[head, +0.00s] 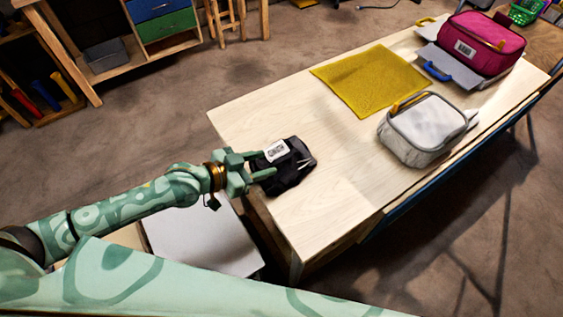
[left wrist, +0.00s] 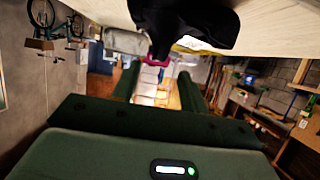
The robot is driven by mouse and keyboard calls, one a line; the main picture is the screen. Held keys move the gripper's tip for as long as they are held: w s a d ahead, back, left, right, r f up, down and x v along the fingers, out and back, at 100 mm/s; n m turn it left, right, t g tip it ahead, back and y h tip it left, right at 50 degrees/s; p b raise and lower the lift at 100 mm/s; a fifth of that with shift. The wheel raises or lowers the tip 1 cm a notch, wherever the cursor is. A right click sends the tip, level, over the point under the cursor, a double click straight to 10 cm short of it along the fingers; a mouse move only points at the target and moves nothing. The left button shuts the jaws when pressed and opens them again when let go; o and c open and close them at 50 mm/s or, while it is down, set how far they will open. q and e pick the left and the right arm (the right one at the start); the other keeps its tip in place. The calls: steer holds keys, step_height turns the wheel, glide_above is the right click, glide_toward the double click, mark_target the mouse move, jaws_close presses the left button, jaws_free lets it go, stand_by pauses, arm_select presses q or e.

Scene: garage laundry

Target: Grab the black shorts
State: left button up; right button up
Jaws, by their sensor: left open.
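The black shorts (head: 288,171) lie in a folded bundle with a white label on the near left end of the pale wooden table (head: 335,190). My left gripper (head: 263,164) is at the table's left edge, right at the near side of the shorts, with its fingers apart. In the head view its fingers overlap the edge of the bundle; I cannot tell if they touch it. In the left wrist view the shorts (left wrist: 185,25) show dark at the top, beyond the two spread fingers (left wrist: 160,85). My right gripper is not in view.
A yellow cloth (head: 369,81), a grey-white bag (head: 425,130) and a magenta bag (head: 482,43) are farther along the table. A white flat surface (head: 200,238) is below its near left edge. The tabletop between shorts and yellow cloth is clear.

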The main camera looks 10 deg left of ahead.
mark_target(278, 159)
arm_select(q)
steer(key=x, duration=0.2)
steer(key=shift+w+d+f, duration=0.15)
steer(key=shift+w+f, duration=0.05)
steer(key=shift+w, duration=0.1)
steer(key=b+x, duration=0.1)
steer(key=x, duration=0.4)
steer(key=shift+w+d+f, duration=0.1)
steer(key=shift+d, duration=0.15)
jaws_close()
